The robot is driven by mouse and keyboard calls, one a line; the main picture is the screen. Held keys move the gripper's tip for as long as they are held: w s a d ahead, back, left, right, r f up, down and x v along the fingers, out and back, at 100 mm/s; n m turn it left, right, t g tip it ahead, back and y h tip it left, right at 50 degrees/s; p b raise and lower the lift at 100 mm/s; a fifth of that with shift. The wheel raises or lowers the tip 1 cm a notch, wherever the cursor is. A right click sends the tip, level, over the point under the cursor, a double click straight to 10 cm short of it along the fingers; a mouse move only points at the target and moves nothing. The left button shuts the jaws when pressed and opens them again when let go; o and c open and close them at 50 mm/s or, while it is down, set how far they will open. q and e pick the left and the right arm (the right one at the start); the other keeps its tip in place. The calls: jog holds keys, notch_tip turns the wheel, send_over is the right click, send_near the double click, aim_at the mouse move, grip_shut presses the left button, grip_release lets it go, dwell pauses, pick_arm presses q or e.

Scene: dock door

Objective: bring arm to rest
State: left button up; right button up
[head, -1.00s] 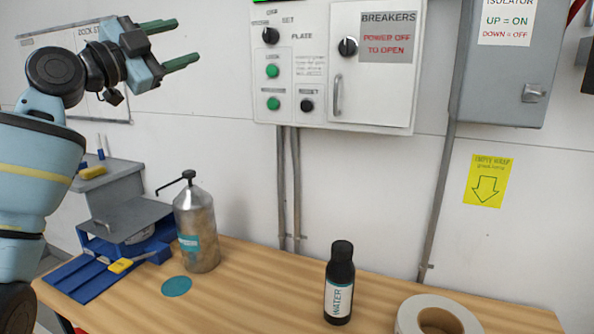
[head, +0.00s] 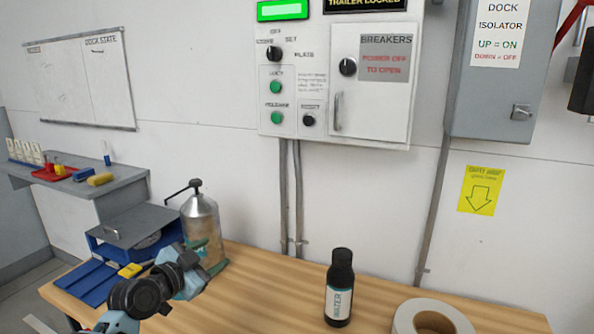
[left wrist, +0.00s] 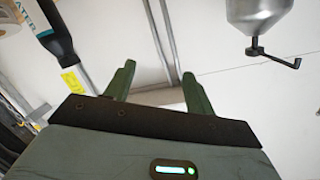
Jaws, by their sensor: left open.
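My left arm comes in low at the left of the head view. Its left gripper (head: 211,257) is just in front of the metal pump can (head: 201,222) and hides its lower part; I cannot tell how close they are. In the left wrist view the two green fingers (left wrist: 158,82) stand apart with nothing between them. The can's cone (left wrist: 258,14) and the black water bottle (left wrist: 50,30) show in that view, to either side of the fingers. My right gripper is not in view.
The wooden bench (head: 275,280) holds the water bottle (head: 340,288), a white tape roll (head: 432,318) and a blue tray (head: 88,283). A control panel (head: 312,108) and a grey isolator box (head: 497,100) hang on the wall. The bench between can and bottle is clear.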

pick_arm(q)
jog(key=s+f+n+g+y+p, duration=0.3)
jog(key=s+f+n, duration=0.2)
jog(key=s+f, duration=1.65)
jog(key=s+f+n+g+y+p, duration=0.1)
jog(key=s+f+n, duration=0.1)
jog(key=s, duration=1.3)
jog(key=s+f+n+g+y+p, duration=0.1)
jog(key=s+f, duration=0.3)
jog(key=s, duration=1.2)
jog(key=shift+f+n+g+p, duration=0.15)
jog(key=shift+n+g+p, duration=0.15)
jog(key=shift+n+p, duration=0.2)
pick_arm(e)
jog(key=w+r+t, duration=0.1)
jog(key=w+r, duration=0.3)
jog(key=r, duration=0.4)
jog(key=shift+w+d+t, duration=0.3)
